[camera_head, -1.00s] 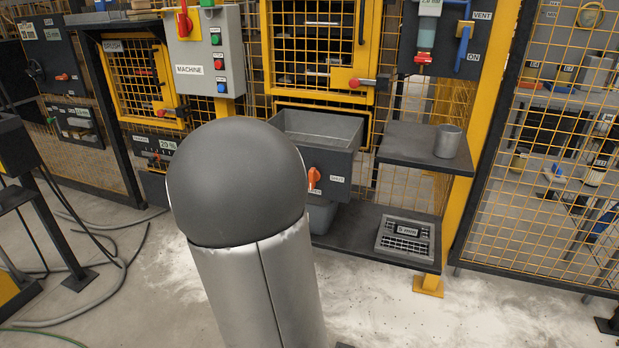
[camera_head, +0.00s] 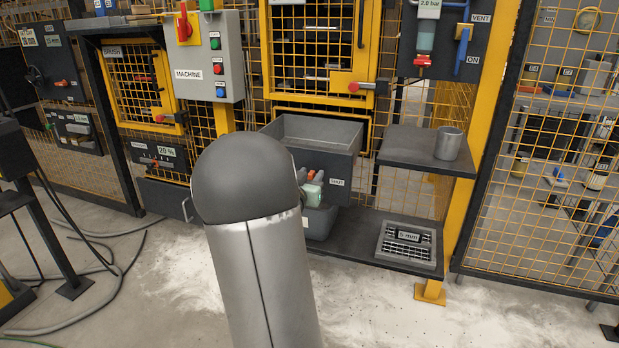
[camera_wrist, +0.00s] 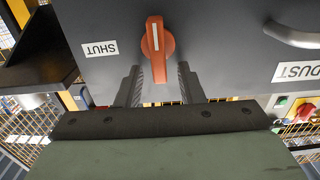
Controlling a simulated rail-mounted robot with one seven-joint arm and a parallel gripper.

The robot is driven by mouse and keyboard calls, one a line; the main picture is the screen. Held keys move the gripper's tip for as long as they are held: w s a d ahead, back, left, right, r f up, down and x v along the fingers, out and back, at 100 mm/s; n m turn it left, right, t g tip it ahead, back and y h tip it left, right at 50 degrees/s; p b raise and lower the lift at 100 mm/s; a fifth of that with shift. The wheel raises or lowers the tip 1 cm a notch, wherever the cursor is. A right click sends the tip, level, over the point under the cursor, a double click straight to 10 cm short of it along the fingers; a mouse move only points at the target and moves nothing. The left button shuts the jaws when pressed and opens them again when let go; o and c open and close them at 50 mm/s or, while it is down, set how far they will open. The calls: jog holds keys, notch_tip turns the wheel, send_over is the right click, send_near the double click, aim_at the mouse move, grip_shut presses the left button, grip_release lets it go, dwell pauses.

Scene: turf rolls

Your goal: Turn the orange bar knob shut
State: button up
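The orange bar knob (camera_wrist: 157,42) is on the front of a dark grey bin (camera_head: 318,160). In the wrist view its white line runs up and down the picture, and the SHUT label (camera_wrist: 101,48) lies to its left, upside down. My gripper (camera_wrist: 158,72) is open. Its two dark fingers appear on either side of the knob's lower part, with a gap on each side; I cannot tell how deep they reach. In the head view my gripper (camera_head: 312,190) is at the bin front and hides part of the knob.
A DUST label (camera_wrist: 299,70) and a curved grey handle (camera_wrist: 294,36) are right of the knob in the wrist view. A shelf (camera_head: 425,152) with a grey cup (camera_head: 449,143) stands right of the bin. A grey sieve tray (camera_head: 407,244) lies on the lower shelf.

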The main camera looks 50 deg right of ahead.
grip_shut()
jog(key=shift+a+r+n+p, duration=0.1)
jog(key=shift+n+p, duration=0.2)
jog(key=shift+p, duration=0.05)
jog(key=n+p, duration=0.2)
jog(key=shift+w+a+r+n+p, duration=0.1)
jog(key=shift+w+n+p, duration=0.2)
jog(key=shift+w, duration=0.05)
jog(key=n+p, duration=0.3)
jog(key=shift+w+a+f+n, duration=0.2)
jog(key=shift+w+n, duration=0.1)
jog(key=shift+w, duration=0.1)
jog(key=n+p, duration=0.2)
jog(key=n, duration=0.1)
jog(key=f+n+p, duration=0.1)
jog(key=n+p, duration=0.1)
jog(key=n, duration=0.2)
jog(key=w+f+n+p, duration=0.1)
jog(key=n+p, duration=0.2)
jog(key=n, duration=0.1)
jog(key=shift+f, duration=0.3)
